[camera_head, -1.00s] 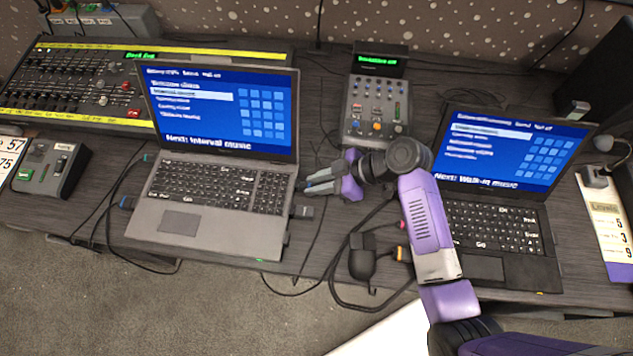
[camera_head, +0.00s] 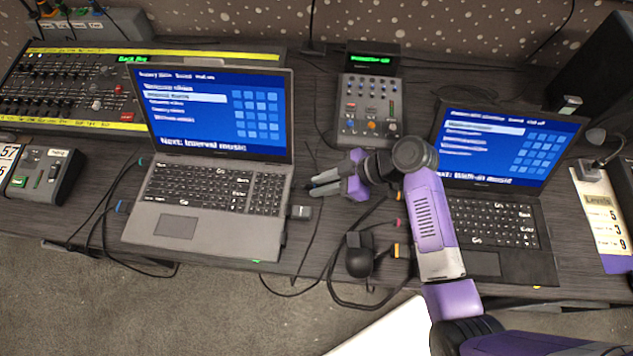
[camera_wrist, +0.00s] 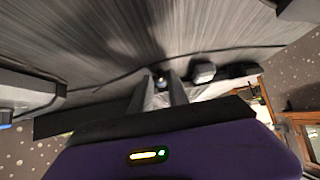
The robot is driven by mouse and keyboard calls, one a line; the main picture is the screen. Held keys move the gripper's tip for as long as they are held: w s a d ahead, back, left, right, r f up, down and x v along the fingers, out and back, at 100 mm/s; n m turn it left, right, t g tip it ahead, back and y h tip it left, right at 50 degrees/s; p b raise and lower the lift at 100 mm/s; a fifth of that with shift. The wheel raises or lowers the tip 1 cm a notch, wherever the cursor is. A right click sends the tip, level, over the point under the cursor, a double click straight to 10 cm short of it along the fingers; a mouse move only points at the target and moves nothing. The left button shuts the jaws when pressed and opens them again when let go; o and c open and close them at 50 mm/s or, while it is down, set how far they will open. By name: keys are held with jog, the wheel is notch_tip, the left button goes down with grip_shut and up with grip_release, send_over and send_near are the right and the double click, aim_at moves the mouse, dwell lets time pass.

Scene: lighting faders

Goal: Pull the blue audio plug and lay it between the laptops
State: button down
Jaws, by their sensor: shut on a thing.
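My gripper (camera_head: 314,186) is low over the table between the two laptops, just right of the left laptop (camera_head: 178,228). Its fingers are shut on a small dark plug-like piece (camera_wrist: 161,77), seen between the tips in the wrist view. Its colour cannot be told, and the fingers hide most of it. A blue plug (camera_head: 122,206) shows at the left laptop's left side, with a dark cable. The right laptop (camera_head: 470,262) stands beyond my forearm, which hides part of its left edge. A pink plug (camera_head: 400,223) and a yellow plug (camera_head: 398,250) show near that edge.
A dark rounded device (camera_head: 359,258) and looped cables lie near the front edge. A small mixer (camera_head: 368,110) stands behind. Bare table (camera_head: 330,225) shows between the laptops.

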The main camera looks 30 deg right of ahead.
jog(key=shift+s+d, duration=0.65)
jog(key=shift+d, duration=0.3)
